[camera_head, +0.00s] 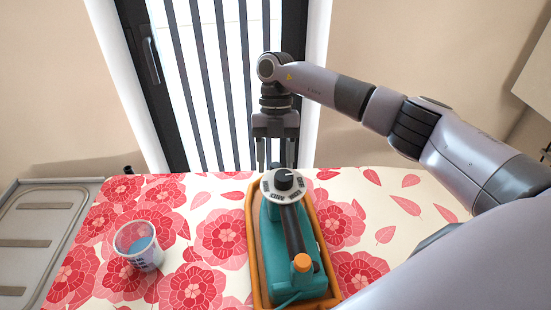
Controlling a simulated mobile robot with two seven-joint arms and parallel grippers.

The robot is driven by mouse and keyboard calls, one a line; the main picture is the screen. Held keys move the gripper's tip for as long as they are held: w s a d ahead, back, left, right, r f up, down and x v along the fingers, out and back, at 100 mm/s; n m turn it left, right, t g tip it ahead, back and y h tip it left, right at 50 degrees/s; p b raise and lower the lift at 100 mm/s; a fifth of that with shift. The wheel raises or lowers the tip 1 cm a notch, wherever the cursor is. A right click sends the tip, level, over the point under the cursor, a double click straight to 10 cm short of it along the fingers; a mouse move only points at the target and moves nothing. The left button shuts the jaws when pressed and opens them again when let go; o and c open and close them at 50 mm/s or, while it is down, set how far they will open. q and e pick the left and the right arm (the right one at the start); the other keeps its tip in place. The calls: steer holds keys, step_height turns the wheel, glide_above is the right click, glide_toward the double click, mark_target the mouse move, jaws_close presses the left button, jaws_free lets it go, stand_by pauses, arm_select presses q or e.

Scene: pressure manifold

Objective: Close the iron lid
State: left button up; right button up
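A teal iron (274,240) lies lengthwise in an orange-brown tray (255,285) on the table. It has a dark handle, and a pale grey dial (273,193) with a black knob at its far end. A small orange cap (302,262) sits near its front end; I take it as the lid, but cannot tell whether it is open or shut. My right gripper (276,166) points down just beyond the dial. Its two fingers are apart with nothing visible between them, and the dial hides the area below the tips. My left gripper is not in view.
A clear cup (138,246) with blue contents stands left of the tray on the floral tablecloth (205,235). A grey metal rack (45,240) is at the far left. A barred door (215,80) is behind the table. The cloth right of the tray is clear.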

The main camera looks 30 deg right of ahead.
steer(key=v, duration=0.7)
steer(key=shift+b, duration=0.4)
steer(key=shift+s+d, duration=0.1)
